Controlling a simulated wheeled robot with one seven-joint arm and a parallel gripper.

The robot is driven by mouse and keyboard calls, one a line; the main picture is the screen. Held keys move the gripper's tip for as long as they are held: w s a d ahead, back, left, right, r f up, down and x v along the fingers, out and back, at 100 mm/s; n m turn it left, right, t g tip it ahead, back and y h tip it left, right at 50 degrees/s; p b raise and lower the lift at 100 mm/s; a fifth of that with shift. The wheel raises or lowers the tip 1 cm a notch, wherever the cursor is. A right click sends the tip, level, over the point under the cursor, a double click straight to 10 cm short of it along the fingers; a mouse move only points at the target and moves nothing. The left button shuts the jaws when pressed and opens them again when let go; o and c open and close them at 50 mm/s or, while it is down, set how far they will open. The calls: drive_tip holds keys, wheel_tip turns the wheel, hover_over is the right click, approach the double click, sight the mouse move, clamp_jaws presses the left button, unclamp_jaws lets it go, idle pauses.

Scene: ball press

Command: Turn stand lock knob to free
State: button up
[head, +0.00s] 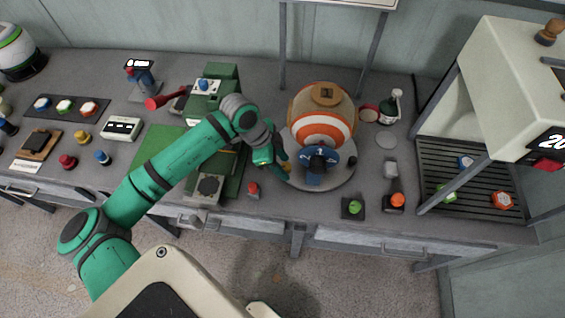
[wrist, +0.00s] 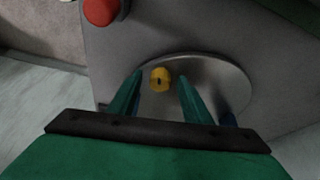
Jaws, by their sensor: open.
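The stand lock knob (wrist: 160,79) is small and yellow with a dark mark, and sits near the edge of the round grey stand plate (wrist: 215,75). My gripper (wrist: 160,73) is open, with one green finger on each side of the knob in the wrist view. I cannot tell whether the fingers touch it. In the head view my gripper (head: 277,166) is at the left edge of the stand (head: 335,180), and the knob is mostly hidden by it. The orange and white striped ball (head: 322,112) rests on the stand, with a blue part (head: 318,160) at its front.
A red button (head: 253,189) stands on the bench just left of the stand; it also shows in the wrist view (wrist: 101,10). Green (head: 353,207) and orange (head: 397,200) buttons stand at the front right.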

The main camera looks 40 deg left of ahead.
drive_tip(key=c, duration=1.1)
drive_tip(key=shift+o, duration=0.2)
drive_tip(key=shift+d+n, duration=0.1)
drive_tip(key=shift+n, duration=0.4)
drive_tip(key=n, duration=0.1)
drive_tip(key=n+y, duration=0.1)
drive_tip(key=n+t, duration=0.1)
drive_tip(key=shift+d+n, duration=0.25)
drive_tip(key=shift+n, duration=0.15)
drive_tip(key=n+y, duration=0.1)
drive_tip(key=n, duration=0.1)
drive_tip(key=n+y, duration=0.1)
drive_tip(key=n, duration=0.2)
drive_tip(key=shift+s+d+t+y, duration=0.1)
drive_tip(key=shift+d+t+y, duration=0.05)
drive_tip(key=shift+t+y, duration=0.15)
drive_tip(key=shift+n, duration=0.4)
drive_tip(key=o, duration=1.1)
drive_tip(key=shift+c, duration=0.2)
